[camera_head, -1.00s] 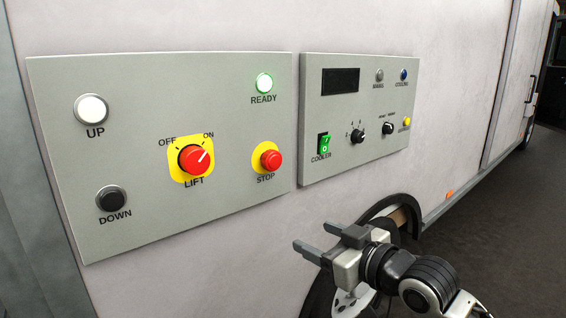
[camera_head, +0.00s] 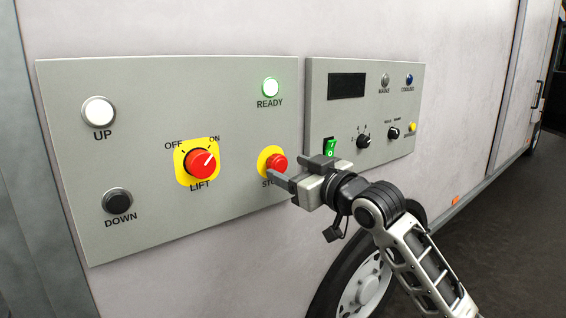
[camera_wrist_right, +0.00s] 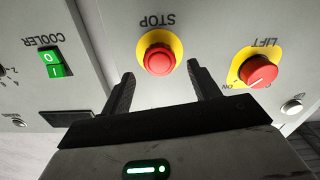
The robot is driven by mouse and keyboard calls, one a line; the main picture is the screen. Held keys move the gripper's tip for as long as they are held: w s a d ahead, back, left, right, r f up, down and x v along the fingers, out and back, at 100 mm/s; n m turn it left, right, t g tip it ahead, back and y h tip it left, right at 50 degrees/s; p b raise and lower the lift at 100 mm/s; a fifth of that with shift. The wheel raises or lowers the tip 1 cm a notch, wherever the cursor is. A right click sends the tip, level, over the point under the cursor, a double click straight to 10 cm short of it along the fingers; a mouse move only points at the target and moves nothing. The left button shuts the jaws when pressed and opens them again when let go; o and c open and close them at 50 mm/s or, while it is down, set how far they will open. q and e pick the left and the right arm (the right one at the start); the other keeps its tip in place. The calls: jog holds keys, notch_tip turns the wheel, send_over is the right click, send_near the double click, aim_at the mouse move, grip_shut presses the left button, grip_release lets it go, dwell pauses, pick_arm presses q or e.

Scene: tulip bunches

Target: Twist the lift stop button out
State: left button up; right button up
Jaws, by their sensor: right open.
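The lift stop button (camera_head: 279,163) is a red mushroom knob on a yellow disc, labelled STOP, at the lower right of the left grey panel (camera_head: 235,110). In the right wrist view the stop button (camera_wrist_right: 159,59) lies ahead of the fingers, between their lines and clear of the tips. My right gripper (camera_head: 287,171) is open and empty, close in front of the button; its fingers partly cover the STOP label in the head view. It also shows in the right wrist view (camera_wrist_right: 160,80). My left gripper is not in view.
The red LIFT knob (camera_head: 201,164) on a yellow square sits left of the stop button. The right panel (camera_head: 395,110) has a green COOLER switch (camera_head: 330,147) close to my gripper, plus dials and lamps. A wheel (camera_head: 362,290) is below.

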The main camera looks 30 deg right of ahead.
aim_at(281, 165)
jog(key=shift+w+a, duration=0.1)
jog(key=shift+w, duration=1.5)
